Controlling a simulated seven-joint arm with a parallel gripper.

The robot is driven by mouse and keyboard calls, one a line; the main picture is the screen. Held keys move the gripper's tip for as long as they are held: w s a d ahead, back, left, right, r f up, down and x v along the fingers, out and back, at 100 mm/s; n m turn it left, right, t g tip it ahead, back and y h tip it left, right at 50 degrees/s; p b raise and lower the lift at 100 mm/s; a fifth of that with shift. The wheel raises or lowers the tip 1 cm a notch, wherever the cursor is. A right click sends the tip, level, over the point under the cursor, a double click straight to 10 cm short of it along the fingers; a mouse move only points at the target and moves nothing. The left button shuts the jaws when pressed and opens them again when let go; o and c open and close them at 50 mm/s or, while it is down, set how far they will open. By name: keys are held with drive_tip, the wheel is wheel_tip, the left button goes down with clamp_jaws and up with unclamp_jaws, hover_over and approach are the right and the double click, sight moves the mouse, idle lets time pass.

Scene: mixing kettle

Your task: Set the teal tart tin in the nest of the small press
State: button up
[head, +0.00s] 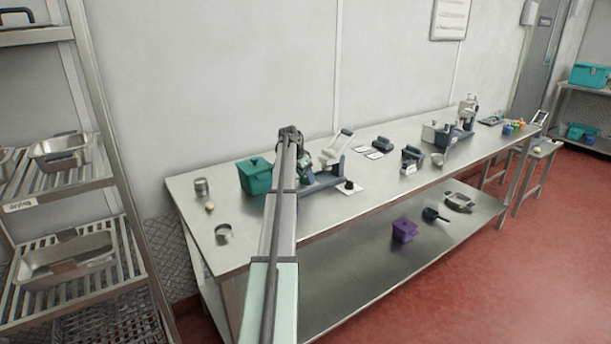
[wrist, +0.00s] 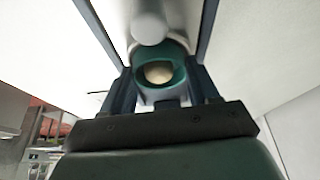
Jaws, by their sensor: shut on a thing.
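In the wrist view the teal tart tin (wrist: 151,92) is between the two dark fingers of my gripper (wrist: 163,82), which is shut on it. A pale, cream-coloured round shape shows inside the tin. A white, round-ended part (wrist: 150,27), seemingly of the small press, is just beyond the tin. In the head view the small press (head: 334,152), with a white raised lever and blue-grey base, stands on the steel table behind my arm. My arm hides part of it, and I cannot make out the tin there. The nest is hidden, so I cannot tell whether the tin touches it.
A teal lidded box (head: 254,177) stands left of the press. A metal can (head: 201,187) and a metal ring (head: 223,232) are at the table's left end. Other devices (head: 412,156) stand to the right. The front middle of the steel table (head: 330,213) is clear.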

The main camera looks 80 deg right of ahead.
drive_tip(key=o, duration=1.2)
drive_tip(key=shift+r, duration=0.1)
drive_tip(key=shift+r, duration=3.4)
